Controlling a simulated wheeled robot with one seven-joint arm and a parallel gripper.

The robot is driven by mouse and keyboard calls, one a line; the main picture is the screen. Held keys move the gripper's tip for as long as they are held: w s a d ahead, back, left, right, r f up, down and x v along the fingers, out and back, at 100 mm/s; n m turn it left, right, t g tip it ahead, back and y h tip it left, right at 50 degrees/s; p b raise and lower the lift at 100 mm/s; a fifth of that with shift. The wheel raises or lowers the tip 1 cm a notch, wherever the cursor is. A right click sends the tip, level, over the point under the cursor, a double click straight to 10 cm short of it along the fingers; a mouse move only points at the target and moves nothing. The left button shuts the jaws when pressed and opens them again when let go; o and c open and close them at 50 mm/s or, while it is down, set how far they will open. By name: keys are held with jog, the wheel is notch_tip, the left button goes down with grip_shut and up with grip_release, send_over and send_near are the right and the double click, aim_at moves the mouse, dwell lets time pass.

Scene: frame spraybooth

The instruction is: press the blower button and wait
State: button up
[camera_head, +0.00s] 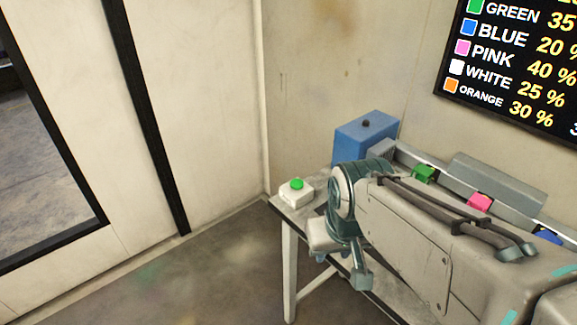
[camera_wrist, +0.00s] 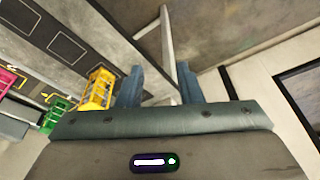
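The blower button (camera_head: 297,184) is a green dome on a small white box (camera_head: 296,194), near the left corner of the table in the head view. Its dome looks raised. The button does not show in the wrist view. My gripper (camera_head: 342,270) points down, to the right of and nearer than the button, apart from it. The wrist view shows my gripper's two blue-grey fingers (camera_wrist: 160,85) spread, with nothing held between them.
The table (camera_head: 289,208) stands against the wall. A blue box (camera_head: 362,140) with a black knob stands behind the button. Green (camera_head: 425,174), pink (camera_head: 480,203) and blue (camera_head: 547,236) items line the back. A percentage screen (camera_head: 515,60) hangs above. Floor at left is clear.

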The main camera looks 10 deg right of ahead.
grip_shut()
dwell(1.4)
